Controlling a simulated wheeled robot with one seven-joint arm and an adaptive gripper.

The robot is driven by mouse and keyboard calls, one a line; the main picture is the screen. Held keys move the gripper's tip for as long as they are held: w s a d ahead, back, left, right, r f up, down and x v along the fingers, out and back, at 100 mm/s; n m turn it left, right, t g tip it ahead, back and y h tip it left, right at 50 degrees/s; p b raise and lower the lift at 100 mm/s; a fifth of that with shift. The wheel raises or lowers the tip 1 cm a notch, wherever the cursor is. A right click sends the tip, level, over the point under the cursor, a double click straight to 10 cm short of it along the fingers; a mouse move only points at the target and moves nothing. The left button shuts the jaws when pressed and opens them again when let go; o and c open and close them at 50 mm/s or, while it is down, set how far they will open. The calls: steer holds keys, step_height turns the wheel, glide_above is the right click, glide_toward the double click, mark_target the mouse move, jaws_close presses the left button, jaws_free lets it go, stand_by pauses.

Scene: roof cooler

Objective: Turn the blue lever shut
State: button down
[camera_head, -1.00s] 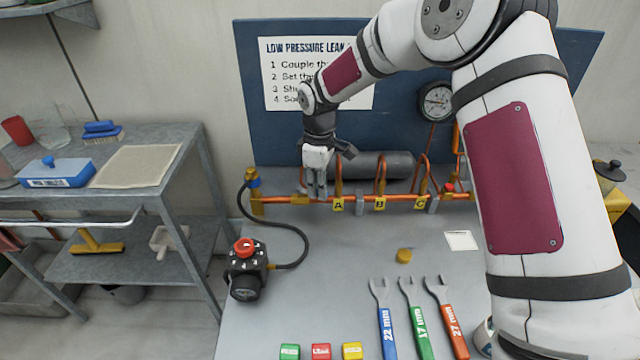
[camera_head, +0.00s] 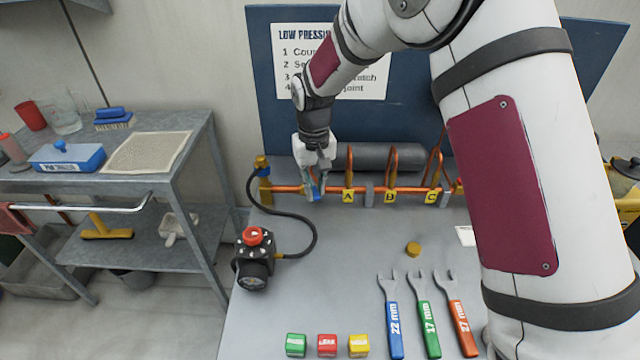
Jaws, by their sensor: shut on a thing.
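The blue lever (camera_head: 316,187) shows as a small patch of blue between the fingers of my gripper (camera_head: 316,192). It sits on the copper pipe (camera_head: 410,189), left of the yellow label A (camera_head: 348,196). My gripper points down and is shut on the lever. The fingers hide most of the lever, so its exact angle cannot be told.
Copper loops and a grey cylinder (camera_head: 365,157) stand right of my gripper. A black hose (camera_head: 312,225) runs from the pipe's left end to a black pump (camera_head: 252,262). Wrenches, coloured blocks and a brass cap (camera_head: 413,249) lie in front. Free bench lies between.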

steer(key=shift+s+a+m, duration=0.1)
steer(key=shift+a+m, duration=0.35)
steer(key=shift+m, duration=0.45)
steer(key=shift+a+m, duration=0.4)
steer(key=shift+m, duration=0.5)
steer(key=c, duration=1.6)
jaws_free()
steer(key=shift+o, duration=0.2)
step_height(320, 180, up, 12)
